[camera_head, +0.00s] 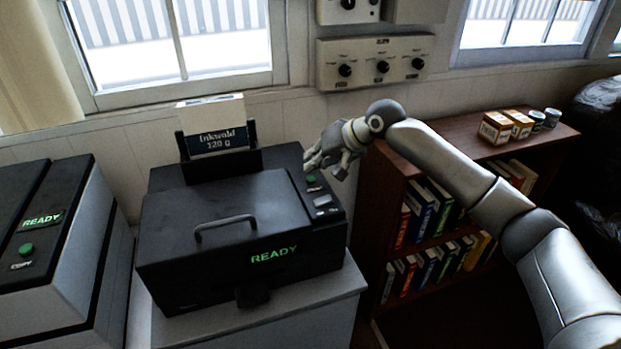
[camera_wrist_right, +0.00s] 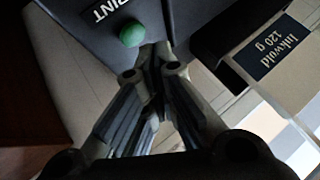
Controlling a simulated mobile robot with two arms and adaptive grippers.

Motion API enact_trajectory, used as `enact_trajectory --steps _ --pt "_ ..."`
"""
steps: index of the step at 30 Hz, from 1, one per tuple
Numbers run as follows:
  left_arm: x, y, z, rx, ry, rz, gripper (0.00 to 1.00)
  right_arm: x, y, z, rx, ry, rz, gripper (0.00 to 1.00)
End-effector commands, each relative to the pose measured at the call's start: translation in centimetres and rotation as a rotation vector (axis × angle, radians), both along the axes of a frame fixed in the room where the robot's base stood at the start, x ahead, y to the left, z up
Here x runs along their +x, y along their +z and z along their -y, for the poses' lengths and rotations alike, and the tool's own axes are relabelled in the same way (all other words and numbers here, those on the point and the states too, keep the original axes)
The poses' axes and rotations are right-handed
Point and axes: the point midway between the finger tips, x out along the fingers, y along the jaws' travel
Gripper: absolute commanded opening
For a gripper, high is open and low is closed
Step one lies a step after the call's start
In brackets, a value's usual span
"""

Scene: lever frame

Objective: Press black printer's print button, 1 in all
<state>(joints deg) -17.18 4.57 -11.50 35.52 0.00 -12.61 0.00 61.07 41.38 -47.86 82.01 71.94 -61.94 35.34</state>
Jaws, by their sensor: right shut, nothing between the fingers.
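The black printer (camera_head: 220,230) stands on a light cabinet, with a green READY display on its front. Its green print button (camera_head: 311,179) is on the right side of the top panel. In the right wrist view the green button (camera_wrist_right: 132,34) sits beside the word PRINT, just beyond the fingertips and a little to the left of them. My right gripper (camera_head: 318,160) is shut and empty, close to the button at the panel's back right; its fingertips also show in the right wrist view (camera_wrist_right: 150,58). Contact with the button cannot be told. My left gripper is out of view.
A copier (camera_head: 60,250) with its own READY display and green COPY button stands at the left. A paper pack (camera_head: 215,130) stands in the printer's rear feed. A bookshelf (camera_head: 450,150) with books and boxes is at the right. A knob panel (camera_head: 375,63) hangs on the wall.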

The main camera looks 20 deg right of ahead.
Motion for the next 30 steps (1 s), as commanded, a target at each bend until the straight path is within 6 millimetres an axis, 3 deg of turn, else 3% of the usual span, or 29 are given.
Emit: enact_trajectory --steps 30 --pt "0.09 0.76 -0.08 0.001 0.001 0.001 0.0 -0.01 -0.83 -0.01 0.001 0.0 0.0 0.0"
